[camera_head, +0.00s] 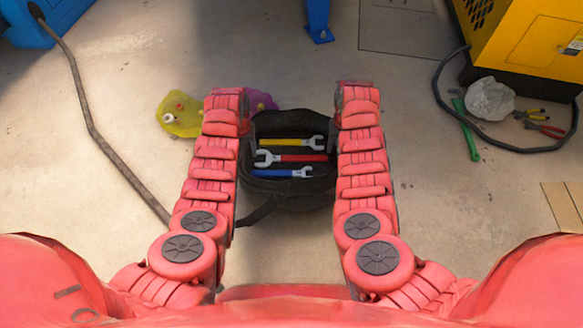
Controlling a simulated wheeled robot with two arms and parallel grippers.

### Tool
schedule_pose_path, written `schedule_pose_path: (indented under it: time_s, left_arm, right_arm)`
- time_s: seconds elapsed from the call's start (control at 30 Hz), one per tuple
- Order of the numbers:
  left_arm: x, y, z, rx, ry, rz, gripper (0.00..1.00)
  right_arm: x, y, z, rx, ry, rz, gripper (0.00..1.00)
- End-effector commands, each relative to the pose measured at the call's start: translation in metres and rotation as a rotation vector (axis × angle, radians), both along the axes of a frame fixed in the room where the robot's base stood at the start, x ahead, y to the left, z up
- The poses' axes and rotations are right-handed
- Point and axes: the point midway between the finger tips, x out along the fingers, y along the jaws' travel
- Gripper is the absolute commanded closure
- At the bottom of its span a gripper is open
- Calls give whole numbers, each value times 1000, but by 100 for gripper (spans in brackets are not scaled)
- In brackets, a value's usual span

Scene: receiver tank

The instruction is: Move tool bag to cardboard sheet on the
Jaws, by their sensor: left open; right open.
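The black tool bag (290,190) lies open on the floor in the middle of the head view, with yellow, red and blue wrenches in it. My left gripper (247,128) is at the bag's left side and my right gripper (334,128) at its right side. Both are open; their fingers are mostly hidden by my arms, and I cannot tell whether they touch the bag. A flat tan sheet (562,204), perhaps cardboard, is cut off at the right edge.
A yellow machine (525,40) stands at the upper right, with a black hose around a crumpled pale lump (489,98), pliers (540,127) and a green tool (466,132). A dark cable (88,115) crosses the left floor.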

Motion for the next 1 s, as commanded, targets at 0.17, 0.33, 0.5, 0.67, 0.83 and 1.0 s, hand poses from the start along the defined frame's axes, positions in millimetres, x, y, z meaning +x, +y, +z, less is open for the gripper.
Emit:
schedule_pose_path:
  time_s: [0.17, 0.33, 0.5, 0.67, 0.83, 1.0]
  left_arm:
    - [0, 0, -9, 1, 0, -1, 45]
    - [0, 0, -11, 1, -1, -1, 45]
    - [0, 0, -11, 1, -1, -1, 47]
    - [0, 0, -10, 1, 0, -1, 76]
    - [-1, 0, -11, 0, 0, -1, 100]
    - [0, 0, -10, 0, 0, -1, 100]
  right_arm:
    - [0, 1, -9, 0, -1, 1, 45]
    - [0, 0, -11, -1, 0, 2, 45]
    - [0, 0, -11, -1, -1, 2, 47]
    - [0, 0, -11, -1, -1, 2, 76]
    - [0, 0, -11, -1, -1, 2, 100]
    - [0, 0, -10, -1, -1, 2, 100]
